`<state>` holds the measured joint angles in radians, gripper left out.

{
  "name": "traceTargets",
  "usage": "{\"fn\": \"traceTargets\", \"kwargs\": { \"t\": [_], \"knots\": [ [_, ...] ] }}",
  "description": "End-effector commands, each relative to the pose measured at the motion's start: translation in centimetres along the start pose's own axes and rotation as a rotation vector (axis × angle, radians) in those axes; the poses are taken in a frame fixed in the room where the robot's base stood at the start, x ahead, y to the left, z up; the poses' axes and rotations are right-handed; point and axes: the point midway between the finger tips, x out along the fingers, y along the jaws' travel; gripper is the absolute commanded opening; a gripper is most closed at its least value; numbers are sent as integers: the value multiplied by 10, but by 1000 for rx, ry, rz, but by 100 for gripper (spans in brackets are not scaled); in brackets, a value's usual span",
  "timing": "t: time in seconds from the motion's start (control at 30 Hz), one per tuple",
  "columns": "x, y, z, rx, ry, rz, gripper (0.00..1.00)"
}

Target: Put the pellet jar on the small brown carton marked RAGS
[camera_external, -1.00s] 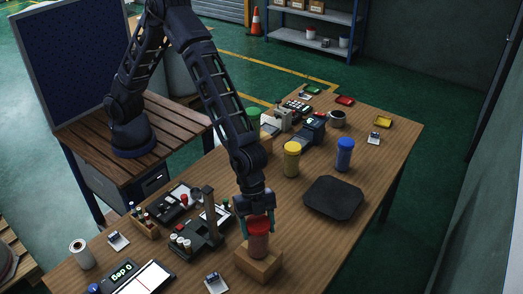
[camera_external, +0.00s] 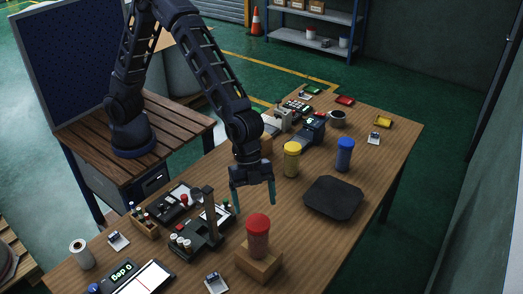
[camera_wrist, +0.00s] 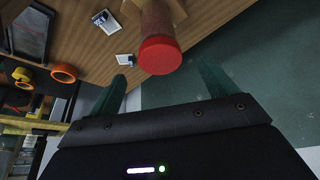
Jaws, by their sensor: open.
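A jar with a red lid and reddish contents (camera_external: 258,238) stands upright on a small brown carton (camera_external: 258,264) near the front of the table. In the wrist view the red-lidded jar (camera_wrist: 160,50) shows beyond my fingertips, apart from them. My gripper (camera_external: 253,205) is open and empty, above and behind the jar, clear of its lid. The fingers also show in the wrist view (camera_wrist: 163,82) with nothing between them. No marking on the carton can be read. A yellow jar (camera_external: 291,160) and a blue jar (camera_external: 345,155) stand farther back.
A black tool stand with an upright post (camera_external: 211,220) is close to the left of my gripper. A lit display device (camera_external: 130,277) is at the front left. Bare wood lies around the carton's right side.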

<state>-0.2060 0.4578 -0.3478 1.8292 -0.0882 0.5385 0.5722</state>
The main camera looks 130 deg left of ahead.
Motion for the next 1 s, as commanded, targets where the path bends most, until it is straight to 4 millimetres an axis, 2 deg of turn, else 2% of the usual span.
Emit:
{"fn": "traceTargets", "kwargs": {
  "t": [0.1, 0.37, 0.47, 0.67, 1.0],
  "knots": [
    [-18, 0, 0, 0, 1, -1, 84],
    [-38, 2, 1, -1, -2, -3, 84],
    [-53, 7, 6, -6, -7, -14, 84],
    [-108, 29, 32, -41, -29, -61, 84],
    [-201, 72, 95, -134, -53, -143, 84]
  ]
}}
